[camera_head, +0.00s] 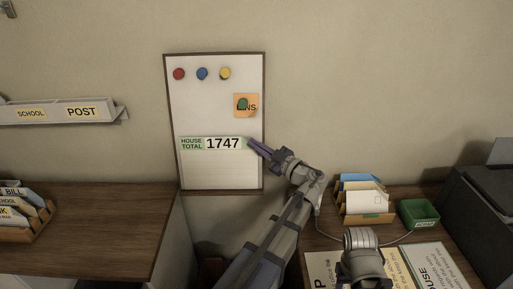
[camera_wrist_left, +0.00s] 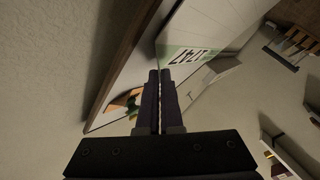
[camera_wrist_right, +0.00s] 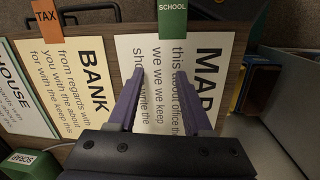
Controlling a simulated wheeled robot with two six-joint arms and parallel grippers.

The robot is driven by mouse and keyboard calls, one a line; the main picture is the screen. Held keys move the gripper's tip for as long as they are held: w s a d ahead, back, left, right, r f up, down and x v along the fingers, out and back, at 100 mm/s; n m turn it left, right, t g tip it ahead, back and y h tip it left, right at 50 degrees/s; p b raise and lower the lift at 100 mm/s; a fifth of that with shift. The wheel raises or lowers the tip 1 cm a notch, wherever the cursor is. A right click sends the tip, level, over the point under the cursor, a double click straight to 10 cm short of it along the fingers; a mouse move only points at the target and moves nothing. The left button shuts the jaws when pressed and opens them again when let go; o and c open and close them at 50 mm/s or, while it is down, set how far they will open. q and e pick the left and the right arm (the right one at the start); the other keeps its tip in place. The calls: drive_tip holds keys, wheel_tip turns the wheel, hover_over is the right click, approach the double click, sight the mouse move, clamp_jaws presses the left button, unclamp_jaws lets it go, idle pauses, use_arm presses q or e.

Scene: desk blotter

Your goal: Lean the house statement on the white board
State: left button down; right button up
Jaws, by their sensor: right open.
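The house statement (camera_head: 210,163), a white sheet with a green-edged "HOUSE TOTAL 1747" heading, stands upright against the lower half of the white board (camera_head: 213,105). My left gripper (camera_head: 251,143) is at its upper right corner, fingers together. In the left wrist view the fingertips (camera_wrist_left: 160,74) meet the corner of the statement (camera_wrist_left: 200,50) and look shut on it; the exact grip is partly hidden. My right gripper (camera_wrist_right: 166,78) is open and empty above a "MAP" sheet (camera_wrist_right: 180,55) on the right desk.
The board carries red, blue and yellow magnets and an orange note (camera_head: 251,111). A "BANK" sheet (camera_wrist_right: 85,75) and another "HOUSE" sheet (camera_wrist_right: 20,95) lie beside the "MAP" sheet. A letter rack (camera_head: 365,218), green box (camera_head: 418,213) and dark printer (camera_head: 485,200) stand right. The left desk (camera_head: 110,215) has bare room.

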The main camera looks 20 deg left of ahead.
use_arm(q)
drive_tip(key=c, duration=1)
unclamp_jaws()
